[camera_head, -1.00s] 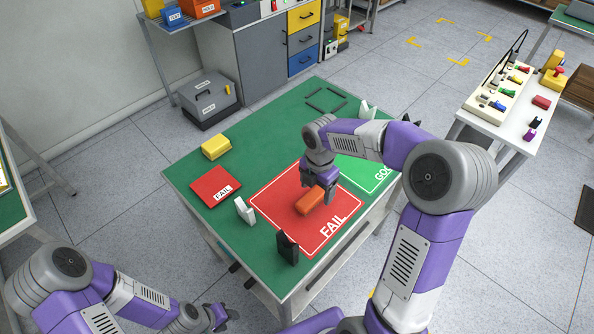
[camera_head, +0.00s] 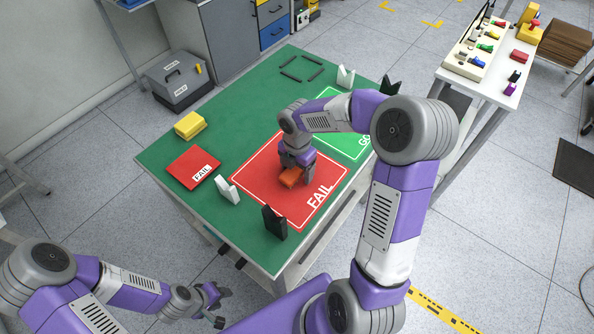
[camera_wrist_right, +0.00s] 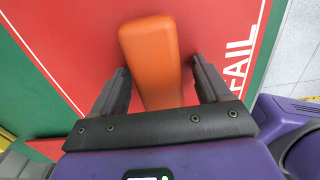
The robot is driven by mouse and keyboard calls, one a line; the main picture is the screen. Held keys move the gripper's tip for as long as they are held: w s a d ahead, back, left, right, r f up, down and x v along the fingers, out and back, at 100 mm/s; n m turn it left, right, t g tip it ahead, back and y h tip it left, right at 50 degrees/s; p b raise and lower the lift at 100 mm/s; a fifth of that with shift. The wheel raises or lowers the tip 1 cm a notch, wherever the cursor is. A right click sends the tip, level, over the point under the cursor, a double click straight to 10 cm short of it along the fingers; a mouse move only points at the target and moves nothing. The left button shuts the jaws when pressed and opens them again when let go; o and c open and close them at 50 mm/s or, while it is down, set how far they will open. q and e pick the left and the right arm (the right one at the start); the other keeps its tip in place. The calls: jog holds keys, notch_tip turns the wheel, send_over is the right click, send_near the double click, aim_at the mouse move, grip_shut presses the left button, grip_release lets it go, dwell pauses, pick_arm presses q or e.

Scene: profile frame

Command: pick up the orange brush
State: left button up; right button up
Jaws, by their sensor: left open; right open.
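The orange brush (camera_head: 290,178) lies on the red FAIL area (camera_head: 262,178) of the green table. In the right wrist view the orange brush (camera_wrist_right: 152,55) shows as a smooth orange block. My right gripper (camera_head: 296,172) is over it, pointing down. In the wrist view its two dark fingers (camera_wrist_right: 160,85) are open, one on each side of the brush, with gaps to it. The near end of the brush is hidden by the gripper body. My left gripper (camera_head: 218,303) is open and empty, off the table at the lower left.
A yellow block (camera_head: 190,125), a red FAIL box (camera_head: 193,167), a white holder (camera_head: 228,190) and a black holder (camera_head: 274,223) stand on the table (camera_head: 165,150). The green GOOD area (camera_head: 340,143) is partly behind my right arm. A white side table (camera_head: 470,75) holds small coloured parts.

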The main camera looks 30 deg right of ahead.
jog(key=c, duration=1.1)
jog(key=shift+o, duration=0.2)
notch_tip(320, 180, up, 10)
jog(key=p, duration=0.3)
jog(key=shift+p, duration=0.4)
